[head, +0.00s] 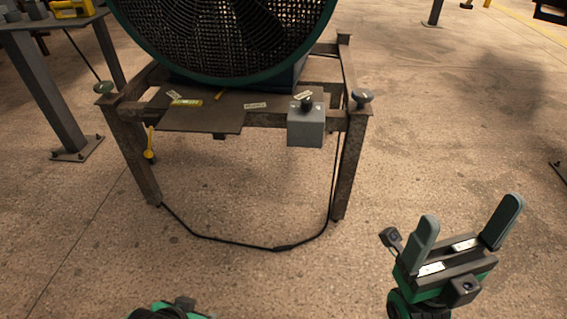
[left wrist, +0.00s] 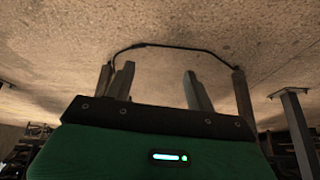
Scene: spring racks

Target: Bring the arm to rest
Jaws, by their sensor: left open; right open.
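My right gripper (head: 470,213) is in the lower right of the head view, over bare floor. Its two grey-green fingers point up in the picture and stand wide apart, with nothing between them. It is to the right of the fan stand and touches nothing that I can see. Only a green and black piece of my left arm shows at the bottom edge of the head view. In the left wrist view my left gripper (left wrist: 160,82) has its two fingers apart and empty, behind the green housing.
A large fan (head: 225,30) sits on a rusty metal stand (head: 135,155). A grey switch box (head: 306,127) is on the stand's front. A black cable (head: 230,240) hangs in a loop between its legs. A table (head: 45,75) stands at the left.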

